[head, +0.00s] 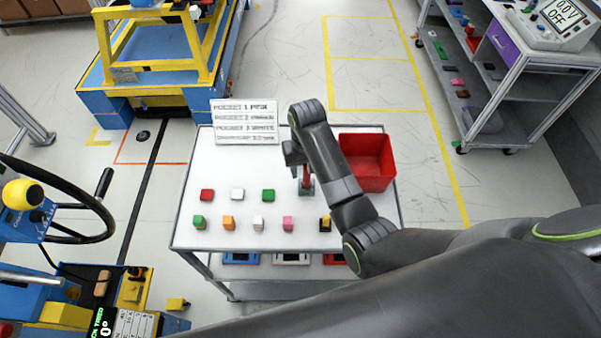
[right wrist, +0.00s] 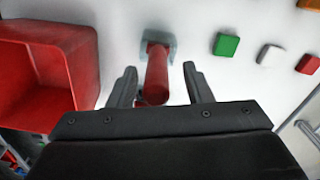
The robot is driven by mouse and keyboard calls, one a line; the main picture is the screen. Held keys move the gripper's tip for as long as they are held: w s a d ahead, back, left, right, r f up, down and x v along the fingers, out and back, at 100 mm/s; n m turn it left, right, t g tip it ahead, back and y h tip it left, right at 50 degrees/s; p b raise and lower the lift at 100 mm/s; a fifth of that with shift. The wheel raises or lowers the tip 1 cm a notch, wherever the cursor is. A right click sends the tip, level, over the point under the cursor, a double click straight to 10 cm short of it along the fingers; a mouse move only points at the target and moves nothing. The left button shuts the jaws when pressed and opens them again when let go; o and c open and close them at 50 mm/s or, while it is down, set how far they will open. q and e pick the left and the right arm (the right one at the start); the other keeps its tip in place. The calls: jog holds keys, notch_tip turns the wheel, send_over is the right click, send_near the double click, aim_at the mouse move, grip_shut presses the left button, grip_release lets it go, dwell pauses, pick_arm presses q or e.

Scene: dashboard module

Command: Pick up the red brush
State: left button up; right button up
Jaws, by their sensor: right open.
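The red brush (right wrist: 157,76) stands on the white table top in the right wrist view, with a grey base at its far end. It lies between the two fingers of my right gripper (right wrist: 163,85), which is open, with a gap on each side. In the head view the red brush (head: 306,177) shows partly below my right gripper (head: 298,158), whose wrist hides some of it. My left gripper is not in view.
A red bin (head: 368,160) stands right of the brush. Several coloured blocks (head: 237,194) sit in two rows at the front left of the table. A white sign (head: 245,122) stands at the back. A shelf cart (head: 510,75) is at the far right.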

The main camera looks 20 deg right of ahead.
jog(key=shift+f, duration=0.1)
jog(key=shift+s+d, duration=0.15)
jog(key=shift+s, duration=0.05)
jog(key=shift+c, duration=0.5)
jog(key=shift+s+r, duration=0.15)
jog(key=shift+r, duration=0.05)
jog(key=shift+c, duration=1.2)
grip_shut()
